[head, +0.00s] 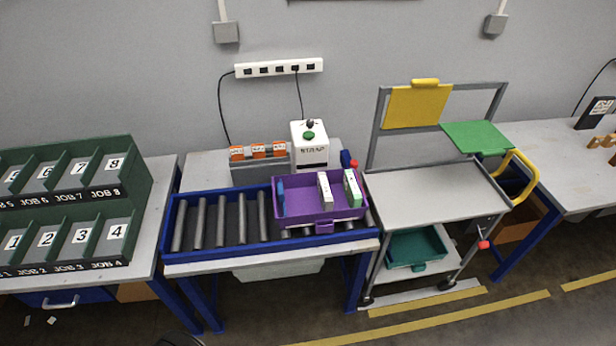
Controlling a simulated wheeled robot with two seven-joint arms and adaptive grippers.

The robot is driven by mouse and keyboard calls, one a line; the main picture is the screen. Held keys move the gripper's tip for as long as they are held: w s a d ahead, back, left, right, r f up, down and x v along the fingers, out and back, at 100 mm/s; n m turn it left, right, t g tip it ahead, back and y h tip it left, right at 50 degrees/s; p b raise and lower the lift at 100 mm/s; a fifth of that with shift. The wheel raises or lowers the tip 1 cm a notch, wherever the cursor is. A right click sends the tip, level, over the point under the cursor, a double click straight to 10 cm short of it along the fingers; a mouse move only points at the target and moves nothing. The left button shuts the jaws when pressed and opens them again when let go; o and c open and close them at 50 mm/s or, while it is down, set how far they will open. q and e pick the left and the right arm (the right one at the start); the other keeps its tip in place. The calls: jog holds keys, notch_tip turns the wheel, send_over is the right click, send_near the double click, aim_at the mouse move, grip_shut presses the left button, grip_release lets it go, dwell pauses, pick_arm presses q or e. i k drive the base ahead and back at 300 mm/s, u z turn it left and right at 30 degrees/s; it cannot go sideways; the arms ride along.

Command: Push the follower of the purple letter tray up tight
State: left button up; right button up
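The purple letter tray (295,217) sits on the blue-framed roller conveyor, toward its right end. A blue upright plate (281,196) stands inside at the tray's left end; it looks like the follower, but I cannot be sure. A white upright block (325,190) stands right of the tray's middle, with a wide gap between it and the blue plate. A white and green upright block (352,188) stands near the right end, apart from the white one. Neither of my grippers is in view.
Bare rollers (221,220) lie left of the tray. A white strap machine (309,147) and orange-labelled boxes (257,152) stand behind it. A grey cart (430,190) with a teal tray (416,246) below is at right. Green job bins (75,210) stand at left.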

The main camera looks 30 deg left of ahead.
aim_at(280, 186)
jog(key=u, duration=0.15)
jog(key=i, duration=0.8)
jog(key=u, duration=1.05)
jog(key=i, duration=0.65)
jog(key=u, duration=0.7)
